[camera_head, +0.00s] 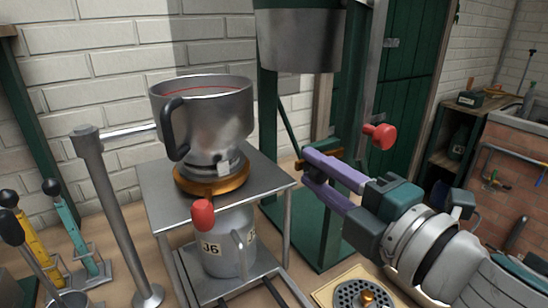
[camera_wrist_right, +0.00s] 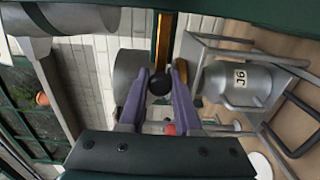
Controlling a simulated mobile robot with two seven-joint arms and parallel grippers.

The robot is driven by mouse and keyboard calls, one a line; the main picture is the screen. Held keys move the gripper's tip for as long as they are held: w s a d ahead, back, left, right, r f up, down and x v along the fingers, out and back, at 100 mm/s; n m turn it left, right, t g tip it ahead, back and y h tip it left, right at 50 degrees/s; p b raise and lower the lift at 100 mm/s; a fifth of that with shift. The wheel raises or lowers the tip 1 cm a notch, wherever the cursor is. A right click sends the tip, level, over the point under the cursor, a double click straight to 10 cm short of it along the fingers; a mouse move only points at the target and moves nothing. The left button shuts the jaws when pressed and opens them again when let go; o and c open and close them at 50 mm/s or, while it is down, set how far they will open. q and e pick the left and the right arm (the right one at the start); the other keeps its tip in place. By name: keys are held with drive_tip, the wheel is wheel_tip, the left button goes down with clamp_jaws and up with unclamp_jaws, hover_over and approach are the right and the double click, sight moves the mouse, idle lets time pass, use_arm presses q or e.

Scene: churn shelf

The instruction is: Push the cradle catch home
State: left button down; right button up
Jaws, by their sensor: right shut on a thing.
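My right gripper (camera_head: 307,162), with purple fingers, reaches in from the right to the green frame. In the right wrist view, its fingers (camera_wrist_right: 160,84) are closed around a black ball knob (camera_wrist_right: 158,78), in line with a brass-coloured bar (camera_wrist_right: 165,35). This looks like the cradle catch. I cannot tell how far the catch is in. My left gripper is not in view.
A steel pot (camera_head: 215,115) stands on a brass ring on a metal stand (camera_head: 160,190) to the left. A red knob (camera_head: 380,136) sticks out above my right gripper. A grey vessel (camera_head: 300,40) hangs in the green frame (camera_head: 268,130).

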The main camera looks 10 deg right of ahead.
clamp_jaws()
idle(0.4)
drive_tip(key=shift+d, duration=0.15)
drive_tip(key=d, duration=0.1)
drive_tip(key=w+d, duration=0.1)
drive_tip(key=d, duration=0.1)
drive_tip(key=shift+w+d, duration=0.15)
drive_tip(key=shift+d, duration=0.1)
drive_tip(key=o, duration=0.8)
unclamp_jaws()
